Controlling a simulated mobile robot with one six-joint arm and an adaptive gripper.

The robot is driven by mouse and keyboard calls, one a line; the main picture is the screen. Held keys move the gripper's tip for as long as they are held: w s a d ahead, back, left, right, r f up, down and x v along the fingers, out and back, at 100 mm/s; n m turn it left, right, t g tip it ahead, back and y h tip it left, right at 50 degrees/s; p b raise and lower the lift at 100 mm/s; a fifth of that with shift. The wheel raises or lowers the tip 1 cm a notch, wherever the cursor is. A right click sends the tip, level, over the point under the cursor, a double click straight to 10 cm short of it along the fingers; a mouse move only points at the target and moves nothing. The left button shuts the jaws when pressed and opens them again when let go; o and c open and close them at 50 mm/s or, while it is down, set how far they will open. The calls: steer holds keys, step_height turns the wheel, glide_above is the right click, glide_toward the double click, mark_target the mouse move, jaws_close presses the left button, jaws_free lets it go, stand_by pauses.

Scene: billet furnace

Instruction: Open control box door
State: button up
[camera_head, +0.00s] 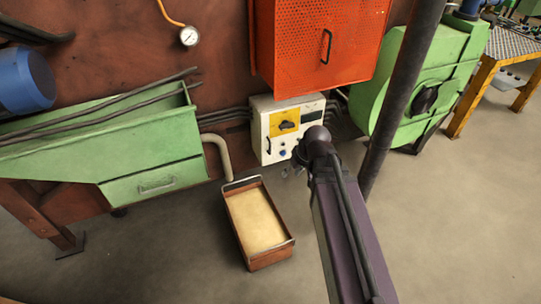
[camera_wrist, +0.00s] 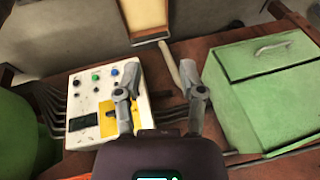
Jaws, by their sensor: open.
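The control box (camera_head: 264,104) is white with a yellow panel (camera_head: 276,125), a dark rotary knob (camera_head: 287,126), a dark display and several small buttons. It is on the reddish-brown wall, and its door looks closed. A small dark handle (camera_head: 268,146) is at its left side in the head view. In the wrist view the control box (camera_wrist: 90,98) appears turned around, at the left. My gripper (camera_wrist: 160,68) is open and empty, with one finger overlapping the box's right edge and the other beyond it. Contact cannot be told. My arm hides the box's lower right in the head view.
An orange perforated cabinet (camera_head: 318,40) hangs above the box. A wooden-sided tray (camera_head: 270,258) lies on the floor below. A green trough with a drawer (camera_head: 154,184) is left, and a dark post (camera_head: 402,95) and green machine (camera_head: 450,62) are right. Open floor lies in front.

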steer(key=w+a+f+n+t+y+b, duration=0.2)
steer(key=w+a+f+t+y+b, duration=0.1)
steer(key=w+f+b, duration=0.6)
steer(key=n+t+y+b, duration=0.15)
steer(key=t+b, duration=0.95)
steer(key=b, duration=1.9)
glide_toward(270, 153)
step_height(270, 153, up, 3)
steer(key=s+d, duration=0.2)
steer(key=s, duration=0.1)
steer(key=shift+w+d+r+m+y, duration=0.1)
steer(key=shift+w+d+m+y, duration=0.15)
steer(key=shift+y, duration=0.2)
steer(key=shift+w+a, duration=0.15)
steer(key=x, duration=1.3)
steer(key=shift+w+a+f, duration=0.2)
steer(key=shift+f, duration=0.05)
jaws_close()
